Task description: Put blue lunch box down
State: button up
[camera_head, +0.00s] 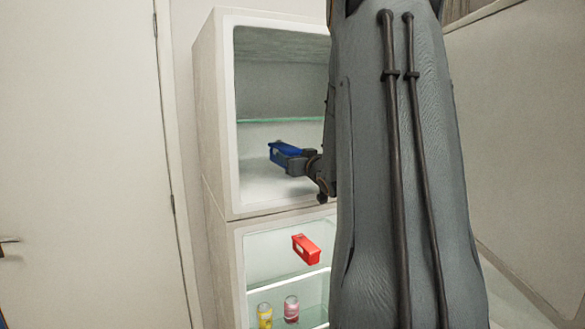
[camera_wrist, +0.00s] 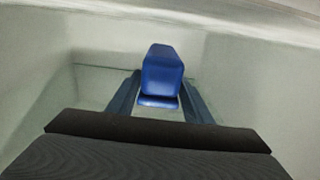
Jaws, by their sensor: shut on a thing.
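The blue lunch box (camera_head: 286,154) is inside the upper compartment of a white open-fronted cabinet (camera_head: 209,120), near the compartment floor. My gripper (camera_head: 308,164) reaches in from the right and is shut on it. In the wrist view the blue lunch box (camera_wrist: 162,76) sits between the two fingers of my gripper (camera_wrist: 160,100). I cannot tell whether its underside touches the floor. My arm hides the cabinet's right side in the head view.
A glass shelf (camera_head: 280,120) crosses the upper compartment above the lunch box. In the lower compartment are a red box (camera_head: 306,249), a yellow can (camera_head: 265,315) and a pink can (camera_head: 291,308). A door (camera_head: 80,160) stands at the left.

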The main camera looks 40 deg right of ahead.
jog(key=shift+f+p, duration=0.65)
jog(key=shift+f, duration=1.45)
jog(key=shift+f, duration=0.2)
jog(key=o, duration=1.4)
jog(key=shift+s, duration=0.1)
jog(key=shift+r, duration=0.15)
jog(key=b+v, duration=0.3)
jog(key=v, duration=0.9)
jog(key=shift+b, duration=0.4)
